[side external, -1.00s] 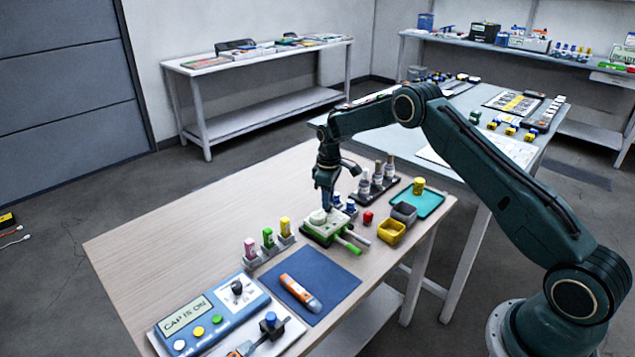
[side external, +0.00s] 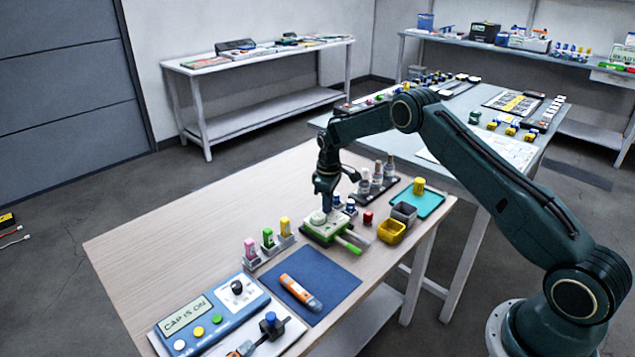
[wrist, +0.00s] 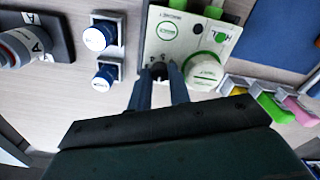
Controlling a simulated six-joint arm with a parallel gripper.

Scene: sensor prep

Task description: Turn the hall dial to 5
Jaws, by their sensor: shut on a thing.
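The hall unit (side external: 322,232) is a white and green box on the wooden table, with a "HALL" label readable in the wrist view (wrist: 192,38). Its small dark dial (wrist: 158,69) sits near one edge of the top face, beside a round white cap (wrist: 203,70). My gripper (side external: 326,208) points down over the unit. In the wrist view my gripper's two blue-grey fingers (wrist: 159,78) are shut on the dial from either side. The fingers partly cover it. Small marks show around the dial, but the number it points at is too small to read.
Blue-capped vials (wrist: 98,38) stand close beside the unit, with a rack of grey bottles (side external: 377,182) behind. Yellow (side external: 391,232) and grey bins and a teal tray (side external: 430,203) lie right. A blue mat (side external: 325,275) holds an orange pen; the table's left is clear.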

